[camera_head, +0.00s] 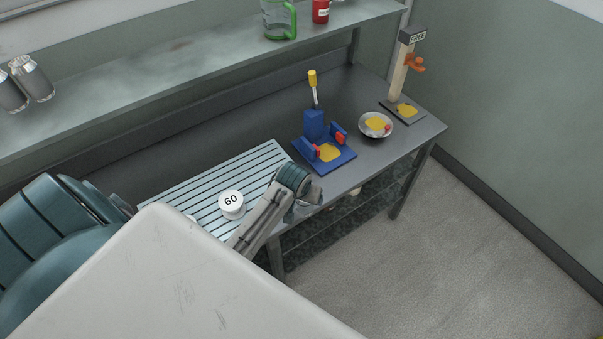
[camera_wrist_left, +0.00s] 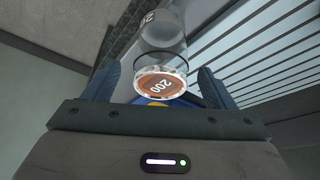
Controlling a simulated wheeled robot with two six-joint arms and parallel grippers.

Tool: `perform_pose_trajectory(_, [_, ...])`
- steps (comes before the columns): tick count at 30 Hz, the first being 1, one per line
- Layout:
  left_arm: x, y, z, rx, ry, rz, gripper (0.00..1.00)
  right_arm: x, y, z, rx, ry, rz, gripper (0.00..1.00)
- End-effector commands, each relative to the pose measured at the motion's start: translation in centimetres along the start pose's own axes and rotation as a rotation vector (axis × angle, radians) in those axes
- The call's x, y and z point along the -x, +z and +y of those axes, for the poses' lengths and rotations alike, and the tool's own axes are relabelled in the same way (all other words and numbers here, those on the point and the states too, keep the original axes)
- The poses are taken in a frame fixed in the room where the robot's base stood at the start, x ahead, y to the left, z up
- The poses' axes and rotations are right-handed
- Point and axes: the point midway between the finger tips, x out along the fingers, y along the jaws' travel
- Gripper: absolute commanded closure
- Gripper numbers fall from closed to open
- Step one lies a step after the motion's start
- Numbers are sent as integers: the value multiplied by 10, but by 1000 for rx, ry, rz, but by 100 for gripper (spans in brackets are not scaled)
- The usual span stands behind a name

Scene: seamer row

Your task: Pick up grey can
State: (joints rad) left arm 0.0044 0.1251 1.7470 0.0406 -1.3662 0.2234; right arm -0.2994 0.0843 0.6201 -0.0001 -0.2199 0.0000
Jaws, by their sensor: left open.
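A grey, shiny can (camera_wrist_left: 165,45) shows in the left wrist view, its near end a copper-orange disc marked 200. It lies between the fingers of my left gripper (camera_wrist_left: 160,88), with gaps on both sides. The gripper is open and does not visibly hold it. In the head view my left gripper (camera_head: 306,205) is at the front edge of the bench, beside the slatted rack, and I cannot make out this can there. My right gripper is not in view.
The slatted rack (camera_head: 170,199) carries a white disc marked 60 (camera_head: 231,203). A blue fixture (camera_head: 313,124), a bowl (camera_head: 376,125) and a post stand (camera_head: 398,80) are further right. Two silver containers (camera_head: 32,78) and a green-handled jug (camera_head: 277,20) stand on the shelf (camera_head: 190,66).

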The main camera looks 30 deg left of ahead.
Motion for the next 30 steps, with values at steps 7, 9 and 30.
perform_pose_trajectory(7, [44, 1, 0, -1, 1, 4, 22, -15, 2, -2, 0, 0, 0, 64])
perform_pose_trajectory(9, [55, 0, 0, -1, 1, 4, 22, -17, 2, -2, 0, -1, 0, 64])
perform_pose_trajectory(30, [75, 18, -1, -18, -1, -7, 21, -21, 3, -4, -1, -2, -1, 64])
